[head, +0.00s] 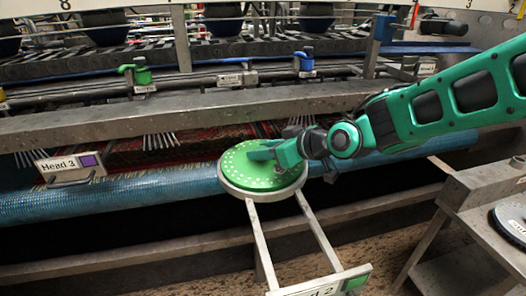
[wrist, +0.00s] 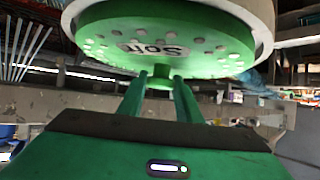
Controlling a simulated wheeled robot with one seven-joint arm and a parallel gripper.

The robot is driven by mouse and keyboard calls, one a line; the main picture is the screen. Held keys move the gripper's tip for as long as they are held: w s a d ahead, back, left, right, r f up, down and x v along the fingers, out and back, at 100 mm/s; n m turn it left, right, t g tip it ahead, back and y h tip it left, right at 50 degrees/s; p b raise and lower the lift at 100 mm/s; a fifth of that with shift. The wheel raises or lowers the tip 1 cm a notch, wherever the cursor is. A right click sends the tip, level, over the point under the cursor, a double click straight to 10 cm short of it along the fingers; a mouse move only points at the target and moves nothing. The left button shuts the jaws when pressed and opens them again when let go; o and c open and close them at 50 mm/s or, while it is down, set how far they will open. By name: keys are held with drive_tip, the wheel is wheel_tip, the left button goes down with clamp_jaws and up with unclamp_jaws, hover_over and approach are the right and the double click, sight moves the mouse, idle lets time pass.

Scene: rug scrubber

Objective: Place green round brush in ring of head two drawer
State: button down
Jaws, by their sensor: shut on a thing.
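The green round brush (head: 250,172) is a flat disc with pale dots, lying roughly level. In the wrist view the brush (wrist: 205,38) shows a "Soft" label. My gripper (head: 264,151) is shut on the brush's small central hub, and its fingers also show in the wrist view (wrist: 161,92). The Head 2 drawer (head: 318,290) is pulled out, with two rails running back to its grey ring (head: 232,189). The brush lines up with this ring, whose rim shows around it. I cannot tell whether the brush rests fully down in the ring.
The closed Head 3 drawer (head: 72,170) is at the left, above a blue roller (head: 130,195). A grey metal beam (head: 200,120) runs behind the brush.

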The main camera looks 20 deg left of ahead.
drive_tip(key=shift+f, duration=0.1)
drive_tip(key=c, duration=1.3)
unclamp_jaws()
drive_tip(key=shift+f, duration=0.1)
drive_tip(key=shift+s+d+r, duration=0.1)
drive_tip(key=shift+d+r, duration=0.2)
drive_tip(key=v, duration=1.1)
drive_tip(key=shift+s+d, duration=0.1)
drive_tip(key=shift+d, duration=0.05)
drive_tip(key=shift+d, duration=0.1)
